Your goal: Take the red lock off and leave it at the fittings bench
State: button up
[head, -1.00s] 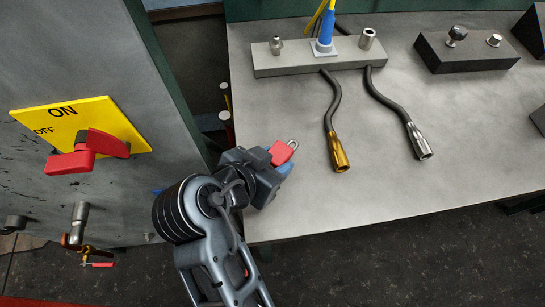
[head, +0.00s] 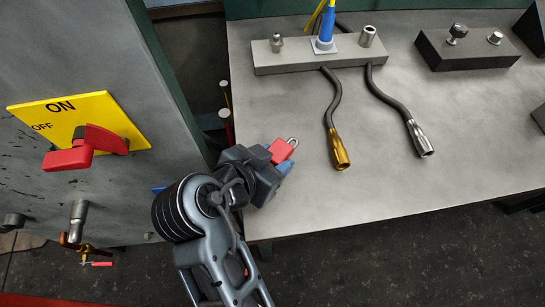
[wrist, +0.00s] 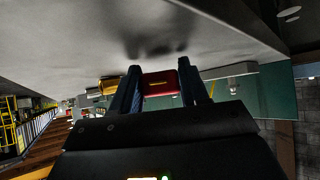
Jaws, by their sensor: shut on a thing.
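The red lock (head: 282,150) with its metal shackle is held in my gripper (head: 278,158), over the left front part of the grey fittings bench (head: 330,205). In the wrist view the red lock (wrist: 160,84) sits between the two blue fingers of my gripper (wrist: 160,88), close to the bench surface (wrist: 90,45). I cannot tell whether the lock touches the bench. The yellow ON/OFF plate (head: 80,125) with its red switch handle (head: 85,148) is on the grey cabinet at left, and no lock shows on it.
On the bench, a brass-ended hose (head: 340,155) and a silver-ended hose (head: 419,138) lie to the right of my gripper. A grey fittings block (head: 345,60) stands behind, and a dark block (head: 465,52) at back right. The front middle of the bench is clear.

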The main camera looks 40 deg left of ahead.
jog(key=shift+s+d+f+b, duration=0.15)
jog(key=shift+f+b, duration=0.1)
jog(key=shift+f, duration=0.45)
jog(key=shift+d+f+b, duration=0.1)
jog(key=shift+f+b, duration=0.15)
jog(key=shift+f, duration=0.45)
jog(key=o, duration=1.4)
jog(key=shift+d+f, duration=0.1)
jog(key=shift+o, duration=0.2)
jog(key=shift+p+v, duration=0.75)
jog(key=c, duration=0.3)
jog(key=o, duration=0.4)
jog(key=shift+s+r+p, duration=0.35)
jog(key=shift+s+r, duration=0.05)
jog(key=shift+r, duration=0.1)
jog(key=shift+c, duration=0.2)
jog(key=shift+p+v, duration=0.65)
jog(key=shift+v, duration=0.4)
jog(key=shift+p+v, duration=0.75)
jog(key=shift+v, duration=0.5)
jog(key=shift+w+a+r, duration=0.15)
jog(key=shift+a+r, duration=0.05)
jog(key=shift+a, duration=0.05)
